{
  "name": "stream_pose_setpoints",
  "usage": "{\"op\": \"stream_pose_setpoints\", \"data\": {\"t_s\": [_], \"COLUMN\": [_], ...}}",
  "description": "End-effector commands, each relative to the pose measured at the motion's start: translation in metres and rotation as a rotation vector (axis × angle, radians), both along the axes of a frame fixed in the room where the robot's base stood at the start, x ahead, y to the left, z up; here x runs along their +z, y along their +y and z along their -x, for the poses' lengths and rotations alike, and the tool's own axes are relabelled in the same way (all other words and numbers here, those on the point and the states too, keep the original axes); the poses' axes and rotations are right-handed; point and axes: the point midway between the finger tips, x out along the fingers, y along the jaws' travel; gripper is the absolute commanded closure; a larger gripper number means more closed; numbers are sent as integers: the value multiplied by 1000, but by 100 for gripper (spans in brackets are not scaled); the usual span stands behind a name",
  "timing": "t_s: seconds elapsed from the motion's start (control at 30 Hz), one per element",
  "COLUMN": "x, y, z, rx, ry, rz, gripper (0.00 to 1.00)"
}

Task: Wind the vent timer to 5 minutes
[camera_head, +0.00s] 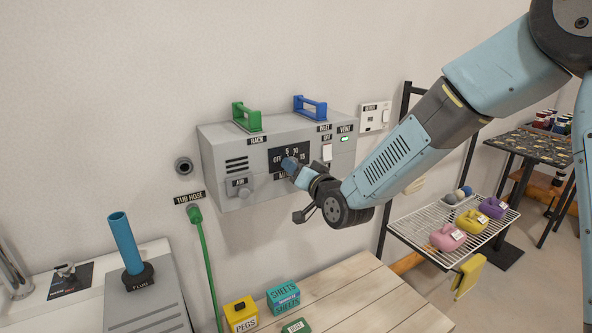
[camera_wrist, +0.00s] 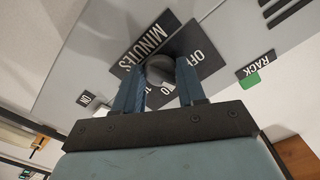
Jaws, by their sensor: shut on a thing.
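The vent timer is a black plate (camera_head: 276,156) marked OFF, 5, 10, 15 and MINUTES on the front of a grey wall box (camera_head: 222,150). My gripper (camera_head: 288,164) reaches it from the right. In the wrist view, the grey round timer knob (camera_wrist: 161,68) sits between the two blue fingers of my gripper (camera_wrist: 158,84), which are shut on it. In the head view the fingers hide the knob.
Below are a wooden table (camera_head: 350,292) with small boxes and a wire rack (camera_head: 425,232) at right.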

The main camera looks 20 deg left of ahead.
Motion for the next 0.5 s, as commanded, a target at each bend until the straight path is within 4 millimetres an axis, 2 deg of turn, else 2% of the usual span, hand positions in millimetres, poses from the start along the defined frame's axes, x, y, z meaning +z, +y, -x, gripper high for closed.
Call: {"op": "stream_pose_setpoints", "data": {"t_s": [0.1, 0.13, 0.37, 0.5], "x": [-2, -2, -1, -1], "y": [-2, -2, -2, -1], "z": [-2, -2, -1, -1], "rx": [-6, -6, -3, -3], "ry": [2, 2, 1, 1], "rz": [3, 3, 2, 1], "gripper": [91, 57, 35, 35]}}
